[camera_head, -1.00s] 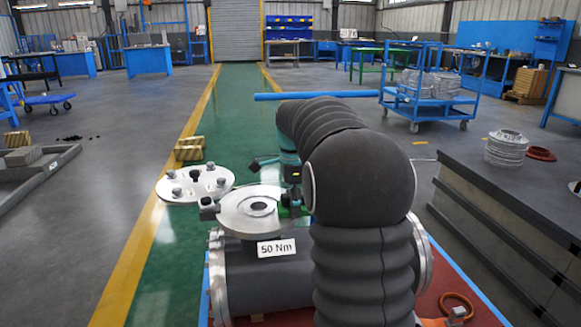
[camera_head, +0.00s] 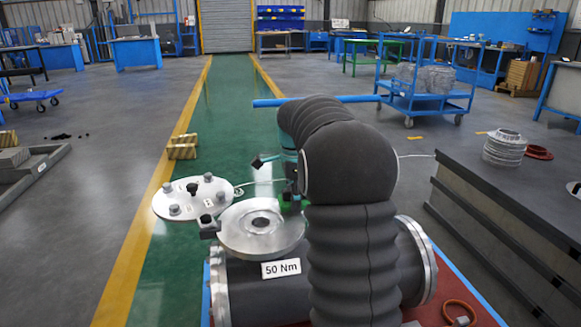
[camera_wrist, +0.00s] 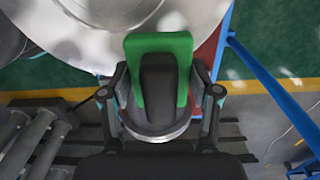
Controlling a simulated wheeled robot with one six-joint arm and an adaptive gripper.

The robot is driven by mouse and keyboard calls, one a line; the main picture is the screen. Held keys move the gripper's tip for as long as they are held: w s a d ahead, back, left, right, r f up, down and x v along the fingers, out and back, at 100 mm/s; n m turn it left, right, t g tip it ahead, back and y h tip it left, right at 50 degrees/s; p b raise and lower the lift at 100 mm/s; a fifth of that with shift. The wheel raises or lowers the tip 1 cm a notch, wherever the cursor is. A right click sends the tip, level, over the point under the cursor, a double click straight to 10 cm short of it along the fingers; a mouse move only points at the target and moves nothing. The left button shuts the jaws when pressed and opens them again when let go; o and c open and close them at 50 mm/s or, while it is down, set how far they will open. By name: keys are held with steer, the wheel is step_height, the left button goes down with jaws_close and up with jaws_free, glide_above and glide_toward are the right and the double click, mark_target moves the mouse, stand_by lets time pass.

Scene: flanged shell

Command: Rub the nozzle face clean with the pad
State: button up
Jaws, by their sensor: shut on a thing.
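The nozzle face (camera_head: 237,238) is a round silver flange with a dark hole in its middle, on top of a dark grey shell (camera_head: 250,292). My gripper (camera_wrist: 160,100) is shut on the pad (camera_wrist: 184,50), a green block with a dark grip, in the wrist view. The pad overlaps the silver metal (camera_wrist: 85,45) at the top of that view; I cannot tell whether they touch. In the head view my arm hides most of the gripper, which is at the far right side of the nozzle face. A bit of green shows there.
A "50 Nm" label (camera_head: 281,268) is on the shell front. A grey bench (camera_head: 510,225) stands at the right. A blue bar (camera_head: 345,101) runs behind my arm.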

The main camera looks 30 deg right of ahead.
steer(key=shift+a+r+p, duration=0.2)
steer(key=shift+r+p, duration=0.15)
steer(key=shift+r, duration=0.85)
steer(key=shift+w+a+r+p, duration=0.1)
steer(key=shift+a+r+p, duration=0.1)
steer(key=shift+r+p, duration=1.5)
steer(key=shift+r, duration=0.7)
